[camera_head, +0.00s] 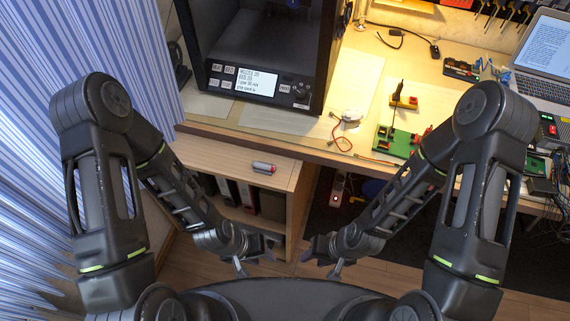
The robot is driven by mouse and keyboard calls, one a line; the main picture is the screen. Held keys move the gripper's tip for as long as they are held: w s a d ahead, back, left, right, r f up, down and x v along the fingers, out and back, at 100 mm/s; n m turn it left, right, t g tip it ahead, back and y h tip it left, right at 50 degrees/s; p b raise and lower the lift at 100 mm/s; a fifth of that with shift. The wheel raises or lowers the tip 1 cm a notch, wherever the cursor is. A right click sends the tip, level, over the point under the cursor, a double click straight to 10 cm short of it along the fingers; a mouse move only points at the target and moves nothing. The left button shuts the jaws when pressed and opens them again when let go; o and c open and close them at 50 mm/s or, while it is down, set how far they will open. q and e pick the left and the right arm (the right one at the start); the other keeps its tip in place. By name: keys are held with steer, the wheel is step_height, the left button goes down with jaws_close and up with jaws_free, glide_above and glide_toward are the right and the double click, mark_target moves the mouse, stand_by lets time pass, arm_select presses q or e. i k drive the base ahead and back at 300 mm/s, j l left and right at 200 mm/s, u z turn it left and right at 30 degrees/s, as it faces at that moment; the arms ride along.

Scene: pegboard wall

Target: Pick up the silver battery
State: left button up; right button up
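A small silver cylinder with red on it, which looks like the silver battery (264,168), lies on its side on top of the low wooden cabinet (225,154), left of centre. My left gripper (257,262) hangs in front of the cabinet, nearer to me and lower in the picture than the battery. Its fingers look spread, with nothing between them. My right gripper (322,264) is to the right of it, over the floor, also spread and empty. Neither gripper touches the battery, and nothing covers it.
A 3D printer (260,82) stands behind the cabinet. The desk (355,98) at right holds a green circuit board (397,142), wires and a laptop (545,60). Binders (245,197) fill the cabinet's shelf. A striped curtain (60,50) hangs at left. The cabinet top around the battery is clear.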

mark_target(255, 164)
steer(key=z, duration=1.7)
steer(key=k, duration=0.8)
steer(key=i+j, duration=0.1)
steer(key=j, duration=0.15)
steer(key=i+j, duration=0.1)
steer(key=j, duration=0.15)
